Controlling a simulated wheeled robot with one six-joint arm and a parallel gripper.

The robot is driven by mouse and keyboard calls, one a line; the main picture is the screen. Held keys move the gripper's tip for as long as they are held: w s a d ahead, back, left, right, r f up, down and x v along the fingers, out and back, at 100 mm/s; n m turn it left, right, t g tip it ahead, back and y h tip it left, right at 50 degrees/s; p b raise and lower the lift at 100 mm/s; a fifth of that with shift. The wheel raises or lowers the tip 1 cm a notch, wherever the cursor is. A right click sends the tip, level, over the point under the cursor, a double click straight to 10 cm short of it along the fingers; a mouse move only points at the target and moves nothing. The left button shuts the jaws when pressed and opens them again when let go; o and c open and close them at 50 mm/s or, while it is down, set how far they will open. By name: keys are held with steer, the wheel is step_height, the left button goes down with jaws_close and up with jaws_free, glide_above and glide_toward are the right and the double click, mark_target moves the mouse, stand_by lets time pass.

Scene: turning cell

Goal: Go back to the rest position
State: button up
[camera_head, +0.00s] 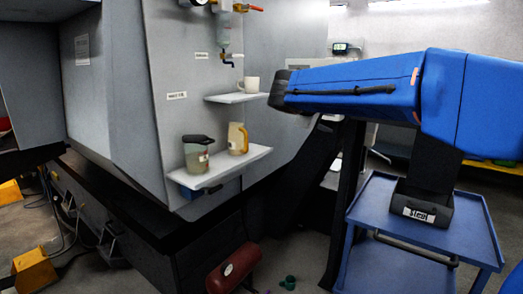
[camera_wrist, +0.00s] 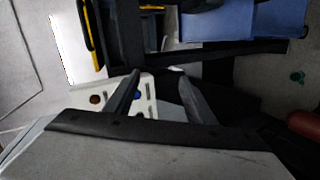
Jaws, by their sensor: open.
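My gripper (camera_wrist: 158,74) shows in the wrist view as two dark fingers, spread apart with nothing between them. Behind and below the fingers lies a pale panel (camera_wrist: 150,104) with slots and a brown and a blue round spot. I cannot tell whether the fingers touch anything there. In the head view my blue arm (camera_head: 350,88) reaches in from the right at the height of the shelves, and I cannot make out the gripper's fingers.
A grey machine wall holds an upper shelf (camera_head: 237,98) with a white mug (camera_head: 252,84) and a lower shelf (camera_head: 215,179) with a jug (camera_head: 196,155) and a tan mug (camera_head: 237,138). A blue cart (camera_head: 416,236) carries a black bin (camera_head: 420,210). A red cylinder (camera_head: 232,270) lies low.

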steer(key=s+d+f+m+g+y, duration=0.2)
steer(key=s+d+f, duration=0.35)
steer(key=s, duration=0.45)
steer(key=s+d+f+m+g+y, duration=0.1)
steer(key=s+d+f+g, duration=0.1)
steer(key=s+d+f, duration=0.6)
steer(key=s+a+f+m+y, duration=0.2)
steer(key=s+f, duration=0.6)
steer(key=s, duration=0.4)
steer(key=s+a+f+m+g+y, duration=0.1)
steer(key=s+a+f+y, duration=0.3)
steer(key=s+f, duration=0.4)
steer(key=s+m, duration=0.1)
steer(key=s, duration=0.2)
steer(key=shift+s+a+f, duration=0.2)
steer(key=shift+s, duration=0.2)
